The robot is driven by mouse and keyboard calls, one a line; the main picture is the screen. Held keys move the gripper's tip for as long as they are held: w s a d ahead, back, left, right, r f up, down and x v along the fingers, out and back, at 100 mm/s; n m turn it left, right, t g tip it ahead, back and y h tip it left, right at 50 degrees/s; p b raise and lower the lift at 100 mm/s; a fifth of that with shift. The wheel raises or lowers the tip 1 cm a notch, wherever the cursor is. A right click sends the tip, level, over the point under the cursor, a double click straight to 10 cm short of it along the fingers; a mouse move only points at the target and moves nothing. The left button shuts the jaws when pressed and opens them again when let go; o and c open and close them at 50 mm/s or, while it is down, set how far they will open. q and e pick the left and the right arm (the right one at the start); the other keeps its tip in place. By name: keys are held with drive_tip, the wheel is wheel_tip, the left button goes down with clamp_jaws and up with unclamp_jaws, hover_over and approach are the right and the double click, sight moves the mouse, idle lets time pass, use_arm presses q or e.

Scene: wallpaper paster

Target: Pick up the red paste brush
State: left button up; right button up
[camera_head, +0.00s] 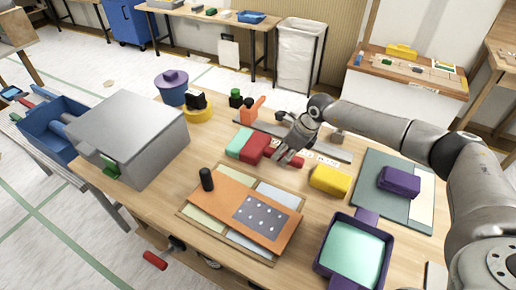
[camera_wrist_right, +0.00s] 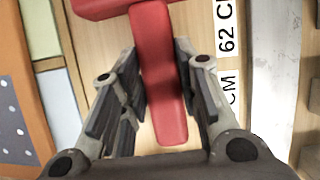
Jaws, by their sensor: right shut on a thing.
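The red paste brush (camera_head: 254,149) lies near the middle of the wooden table, beside a teal block-like piece (camera_head: 239,143). My right gripper (camera_head: 288,158) reaches down from the right and is shut on the brush's handle. In the right wrist view the red handle (camera_wrist_right: 160,75) runs between the two fingers of my right gripper (camera_wrist_right: 162,105), and part of the wider red head (camera_wrist_right: 98,7) shows at the top left. I cannot tell whether the brush is clear of the tabletop. My left gripper is not in view.
A yellow block (camera_head: 330,180) sits just right of the brush. An orange board (camera_head: 225,195) with a black knob lies in front. A long grey straightedge (camera_head: 325,149) lies behind my gripper. A purple tray (camera_head: 322,262) stands front right, a grey box (camera_head: 130,120) left.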

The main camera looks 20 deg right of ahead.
drive_tip(key=shift+r, duration=0.45)
wheel_tip(320, 180, up, 2)
drive_tip(key=shift+w+r+b, duration=0.1)
drive_tip(key=shift+r+b, duration=0.05)
drive_tip(key=shift+b, duration=0.4)
drive_tip(key=s+a+r+b, duration=0.2)
drive_tip(key=s+a+r, duration=0.7)
drive_tip(key=s+r, duration=0.1)
drive_tip(key=shift+s+a, duration=0.2)
drive_tip(key=shift+s, duration=0.1)
drive_tip(key=shift+f, duration=0.1)
